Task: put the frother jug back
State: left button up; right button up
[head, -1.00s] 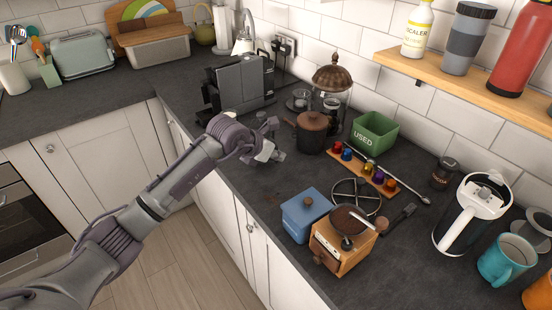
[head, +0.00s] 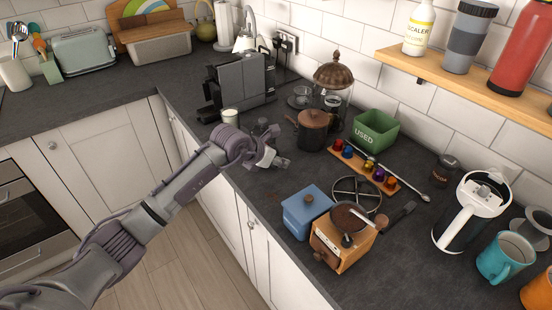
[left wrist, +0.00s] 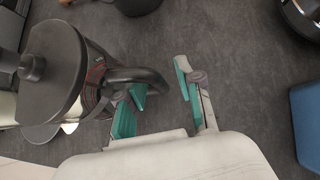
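The jug (left wrist: 75,80) I take for the frother jug fills the left of the left wrist view. It has a flat black lid with a knob and a black handle (left wrist: 138,76) reaching right. In the head view a dark shape (head: 262,125) just behind my left gripper looks like the same jug, mostly hidden. My left gripper (head: 277,161) is low over the worktop beside it. In the left wrist view its teal-padded fingers (left wrist: 160,100) are apart, with the handle's end near the left finger. I cannot tell whether they touch. My right gripper is out of view.
A cream cup (head: 230,117) stands left of the jug, before the coffee machine (head: 240,80). A brown pot (head: 313,128) is behind to the right. A blue box (head: 305,212) and wooden grinder (head: 343,240) stand nearer. Bare worktop (head: 265,185) lies between.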

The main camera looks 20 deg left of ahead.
pick_arm(q)
jog(key=shift+r, duration=0.25)
jog(key=shift+s+a+r, duration=0.15)
jog(key=shift+s+a, duration=0.05)
jog(key=b+v, duration=0.2)
jog(key=v, duration=0.9)
jog(key=shift+s, duration=0.2)
jog(key=shift+d, duration=0.1)
